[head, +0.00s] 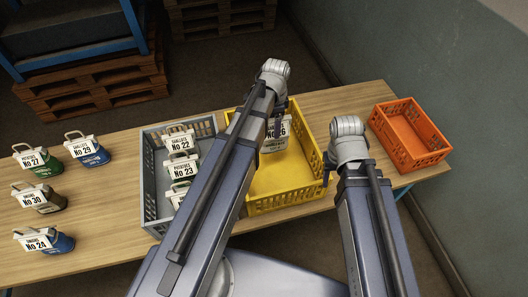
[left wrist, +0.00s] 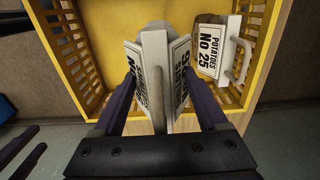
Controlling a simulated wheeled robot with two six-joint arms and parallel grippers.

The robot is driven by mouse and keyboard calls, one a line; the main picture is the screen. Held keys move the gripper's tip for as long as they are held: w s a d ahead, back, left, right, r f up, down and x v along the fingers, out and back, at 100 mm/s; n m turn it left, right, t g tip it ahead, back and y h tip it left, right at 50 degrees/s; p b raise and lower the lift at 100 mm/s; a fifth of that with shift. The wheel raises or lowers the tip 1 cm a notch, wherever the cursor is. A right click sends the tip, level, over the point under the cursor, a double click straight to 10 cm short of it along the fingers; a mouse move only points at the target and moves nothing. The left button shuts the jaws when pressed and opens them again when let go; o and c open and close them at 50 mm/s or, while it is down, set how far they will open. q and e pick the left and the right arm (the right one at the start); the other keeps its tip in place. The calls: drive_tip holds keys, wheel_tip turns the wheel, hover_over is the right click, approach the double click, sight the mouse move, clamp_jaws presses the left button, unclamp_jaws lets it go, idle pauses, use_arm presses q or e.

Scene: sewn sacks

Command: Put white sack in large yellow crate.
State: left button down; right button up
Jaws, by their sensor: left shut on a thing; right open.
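The white sack (head: 274,145) hangs in my left gripper (head: 278,106), over the far part of the large yellow crate (head: 286,202). In the left wrist view the gripper is shut on the top of the white sack (left wrist: 155,42), with a label on each side. In the head view its label is partly hidden by my gripper; a 6 shows. I cannot tell whether its base touches the crate floor. A sack labelled Potatoes No 25 (left wrist: 209,50) is also in the yellow crate in the left wrist view. My right gripper (head: 328,172) is open and empty by the crate's right wall.
A grey crate (head: 150,185) with several sacks stands left of the yellow crate, partly behind my left arm. An empty orange crate (head: 410,134) stands at the right. Several sacks, among them No 30 (head: 40,198), stand at the table's left end. Bare table (head: 110,200) lies between.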

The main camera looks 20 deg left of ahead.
sight(274, 143)
use_arm(q)
drive_tip(key=shift+s+d+r, duration=0.1)
drive_tip(key=shift+s+d, duration=0.1)
drive_tip(key=shift+d, duration=0.05)
wheel_tip(274, 143, down, 6)
drive_tip(key=b, duration=0.6)
drive_tip(key=shift+f, duration=0.2)
wheel_tip(274, 143, down, 4)
drive_tip(key=b, duration=0.4)
drive_tip(key=shift+r, duration=0.25)
unclamp_jaws()
